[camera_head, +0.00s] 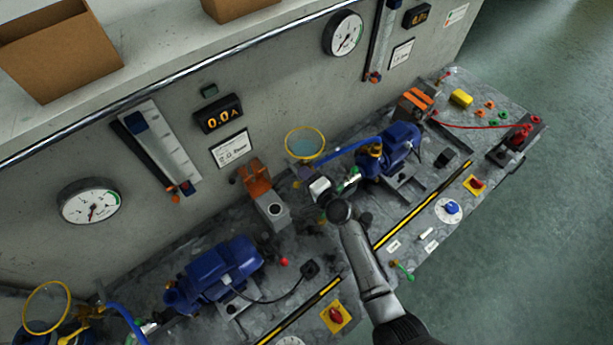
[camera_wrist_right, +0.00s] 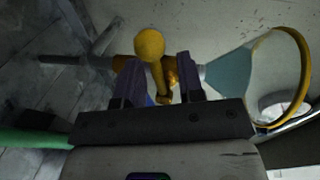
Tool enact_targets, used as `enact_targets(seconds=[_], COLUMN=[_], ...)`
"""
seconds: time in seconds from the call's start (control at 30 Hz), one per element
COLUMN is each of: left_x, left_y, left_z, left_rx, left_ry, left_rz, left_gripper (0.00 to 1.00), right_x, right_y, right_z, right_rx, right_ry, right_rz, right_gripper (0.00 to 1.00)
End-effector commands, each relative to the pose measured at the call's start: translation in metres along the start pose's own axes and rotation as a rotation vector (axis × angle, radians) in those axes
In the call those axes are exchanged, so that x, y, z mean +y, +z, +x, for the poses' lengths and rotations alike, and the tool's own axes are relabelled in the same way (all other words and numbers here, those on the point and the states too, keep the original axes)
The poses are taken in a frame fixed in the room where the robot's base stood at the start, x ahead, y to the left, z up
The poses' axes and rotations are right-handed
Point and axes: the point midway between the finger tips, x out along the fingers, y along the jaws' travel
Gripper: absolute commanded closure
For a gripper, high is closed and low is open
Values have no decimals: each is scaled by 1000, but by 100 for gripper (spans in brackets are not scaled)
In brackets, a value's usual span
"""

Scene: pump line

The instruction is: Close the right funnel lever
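The right funnel (camera_head: 305,146) has a yellow rim and stands against the wall in the head view. In the right wrist view, the funnel (camera_wrist_right: 232,76) lies on its side to the right, joined to a brass valve. The yellow funnel lever (camera_wrist_right: 150,46) has a rounded end and shows between the two dark fingers. My right gripper (camera_wrist_right: 160,82) is open, with a finger on each side of the lever and visible space between them. My left gripper is not in view.
A blue pump (camera_head: 393,150) with a blue hose stands right of the funnel. An orange-topped grey block (camera_head: 265,195) stands to the left. Another yellow-rimmed funnel (camera_head: 47,308) is at lower left. A red cable (camera_head: 470,126) crosses the right bench.

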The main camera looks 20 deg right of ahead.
Motion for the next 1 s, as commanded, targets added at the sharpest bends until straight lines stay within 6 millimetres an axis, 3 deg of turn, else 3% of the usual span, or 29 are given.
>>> enact_targets(seconds=[0.23, 0.37, 0.8, 1.0], left_x=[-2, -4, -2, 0], left_y=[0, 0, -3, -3], left_z=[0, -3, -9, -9], left_rx=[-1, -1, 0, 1], left_ry=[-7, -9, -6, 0], left_rz=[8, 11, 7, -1], left_gripper=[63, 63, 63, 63], right_x=[0, 1, 1, 1], right_y=[0, 0, 0, 0], right_z=[-2, -13, -96, -123], right_rx=[0, 0, 0, 0], right_ry=[0, 2, 2, 1], right_rz=[0, 0, -1, -1], right_gripper=[65, 65, 65, 65])
